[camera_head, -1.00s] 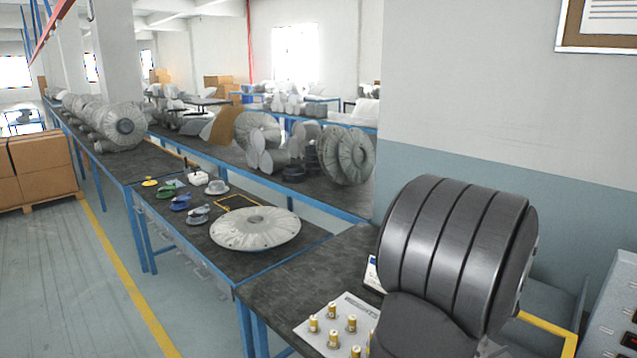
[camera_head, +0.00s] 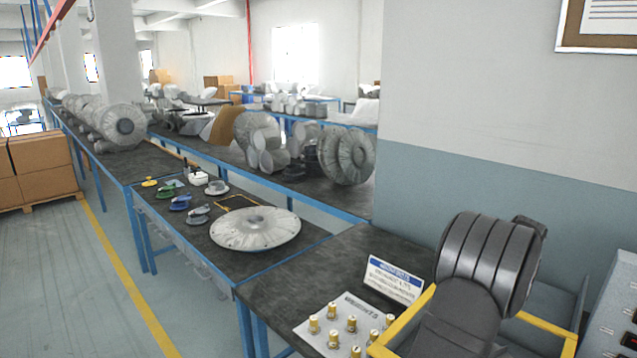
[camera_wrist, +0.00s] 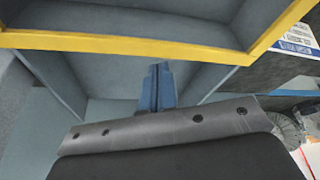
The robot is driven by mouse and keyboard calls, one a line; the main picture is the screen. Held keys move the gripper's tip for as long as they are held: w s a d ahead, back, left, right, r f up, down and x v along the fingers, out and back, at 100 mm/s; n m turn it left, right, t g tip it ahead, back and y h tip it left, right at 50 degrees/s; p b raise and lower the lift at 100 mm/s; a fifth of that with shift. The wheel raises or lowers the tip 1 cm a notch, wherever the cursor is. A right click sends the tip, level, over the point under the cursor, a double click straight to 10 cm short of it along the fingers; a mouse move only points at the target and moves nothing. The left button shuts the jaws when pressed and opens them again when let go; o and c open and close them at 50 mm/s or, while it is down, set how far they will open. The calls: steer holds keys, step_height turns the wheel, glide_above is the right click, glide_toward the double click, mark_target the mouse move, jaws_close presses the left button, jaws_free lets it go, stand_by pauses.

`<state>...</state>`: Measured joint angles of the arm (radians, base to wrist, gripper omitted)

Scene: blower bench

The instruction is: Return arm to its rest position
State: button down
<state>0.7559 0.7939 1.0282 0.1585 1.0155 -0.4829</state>
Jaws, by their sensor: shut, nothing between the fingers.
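My gripper (camera_wrist: 157,80) shows in the wrist view as two bluish fingers close together beyond a grey plate with dark screws. It is shut with nothing between the fingers. It is above a grey-walled space edged by a yellow rim (camera_wrist: 130,45). In the head view my dark ribbed arm (camera_head: 485,265) stands at the lower right, over the yellow rim (camera_head: 408,318). The arm hides the gripper there.
A dark bench (camera_head: 290,285) carries a weights board (camera_head: 322,325) with several brass weights, and a blue-headed sign (camera_head: 395,279). A white finned disc (camera_head: 255,230) lies on the bench behind. A grey panel (camera_head: 615,310) stands at the far right. The bench's middle is clear.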

steer(key=w+d, duration=0.2)
steer(key=shift+w+d, duration=0.15)
steer(key=shift+w, duration=0.15)
steer(key=c, duration=2.1)
jaws_free()
